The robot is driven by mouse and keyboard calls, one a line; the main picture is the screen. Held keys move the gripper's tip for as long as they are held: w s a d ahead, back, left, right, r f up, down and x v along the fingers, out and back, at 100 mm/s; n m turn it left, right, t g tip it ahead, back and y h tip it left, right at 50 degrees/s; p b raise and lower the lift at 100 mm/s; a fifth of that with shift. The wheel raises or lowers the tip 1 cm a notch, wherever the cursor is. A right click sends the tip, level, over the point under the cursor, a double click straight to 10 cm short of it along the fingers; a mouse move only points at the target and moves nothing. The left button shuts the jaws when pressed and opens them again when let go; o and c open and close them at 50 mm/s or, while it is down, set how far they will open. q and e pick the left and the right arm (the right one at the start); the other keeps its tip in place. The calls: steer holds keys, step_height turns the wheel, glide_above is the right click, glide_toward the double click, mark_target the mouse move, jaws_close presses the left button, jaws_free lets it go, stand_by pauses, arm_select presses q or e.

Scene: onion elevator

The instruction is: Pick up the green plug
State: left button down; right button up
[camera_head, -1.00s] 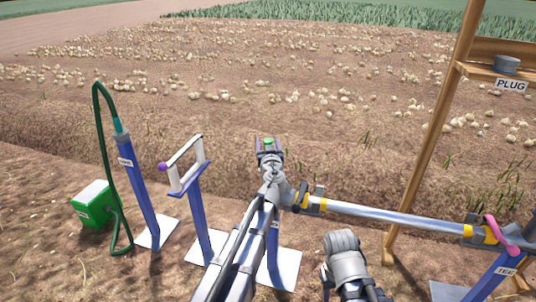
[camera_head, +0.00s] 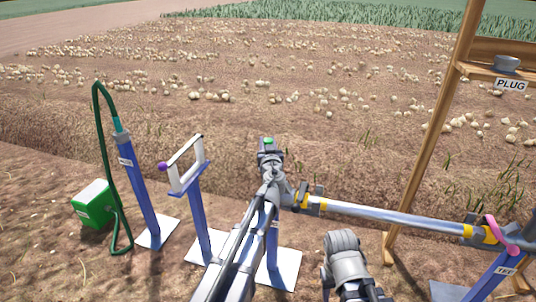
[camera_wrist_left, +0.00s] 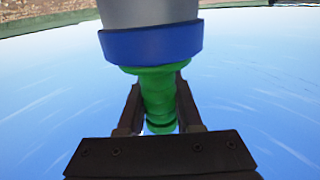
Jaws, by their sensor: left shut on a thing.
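The green plug (camera_wrist_left: 157,88) is in the left wrist view, between the two dark fingers of my left gripper (camera_wrist_left: 157,108). The fingers are shut on it. A blue collar (camera_wrist_left: 150,43) and a grey cylinder (camera_wrist_left: 150,12) sit directly against the plug's upper side in that view. In the head view, a small green top of the plug (camera_head: 268,141) shows at the tip of my left gripper (camera_head: 269,149). I cannot tell whether the plug is still seated in the collar. My right arm shows at the bottom centre, but its gripper fingers do not show.
A metal pipe with yellow bands (camera_head: 395,217) runs right from beside my left gripper. A wooden frame (camera_head: 432,135) with a shelf labelled PLUG (camera_head: 490,72) stands at right. Blue posts (camera_head: 142,190) and a green box with hose (camera_head: 93,205) stand at left.

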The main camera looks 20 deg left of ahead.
arm_select(q)
steer(key=shift+r, duration=0.1)
step_height(320, 180, up, 10)
steer(key=p, duration=1)
